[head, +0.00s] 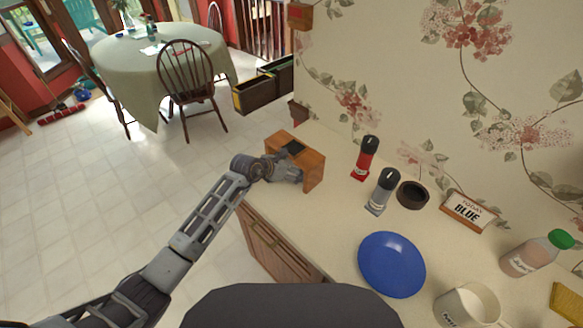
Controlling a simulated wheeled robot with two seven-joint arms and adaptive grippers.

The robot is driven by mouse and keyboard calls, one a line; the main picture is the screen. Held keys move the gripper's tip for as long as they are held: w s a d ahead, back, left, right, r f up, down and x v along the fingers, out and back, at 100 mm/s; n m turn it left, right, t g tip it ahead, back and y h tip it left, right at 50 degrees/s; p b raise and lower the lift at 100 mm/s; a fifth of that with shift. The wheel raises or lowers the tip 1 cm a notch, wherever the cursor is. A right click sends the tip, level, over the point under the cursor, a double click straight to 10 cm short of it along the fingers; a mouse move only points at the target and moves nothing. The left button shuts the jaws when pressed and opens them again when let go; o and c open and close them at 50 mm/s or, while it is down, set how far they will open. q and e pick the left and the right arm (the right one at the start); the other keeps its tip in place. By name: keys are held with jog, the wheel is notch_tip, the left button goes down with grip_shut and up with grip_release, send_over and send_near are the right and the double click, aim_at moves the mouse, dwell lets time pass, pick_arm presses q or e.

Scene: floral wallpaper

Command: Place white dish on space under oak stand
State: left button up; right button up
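The oak stand (315,173) is a small brown wooden bench at the far left end of the counter, with a dark square patch on its top. My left gripper (290,174) is at the stand's open front, low and between its side panels. Its fingers are small and partly shaded, so I cannot tell whether they are open or hold anything. I see no white dish; if it is under the stand, the gripper and the stand hide it. My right gripper is not in view.
A red shaker (366,158), a grey shaker (382,192), a dark round bowl (412,195) and a "TODAY BLUE" sign (468,211) stand along the wall. A blue plate (391,264), white mug (468,306) and green-capped bottle (535,255) are nearer. Bare counter lies between stand and plate.

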pick_arm(q)
jog(key=shift+f, duration=0.1)
jog(key=o, duration=1)
jog(key=v, duration=1.2)
jog(key=shift+b, duration=0.4)
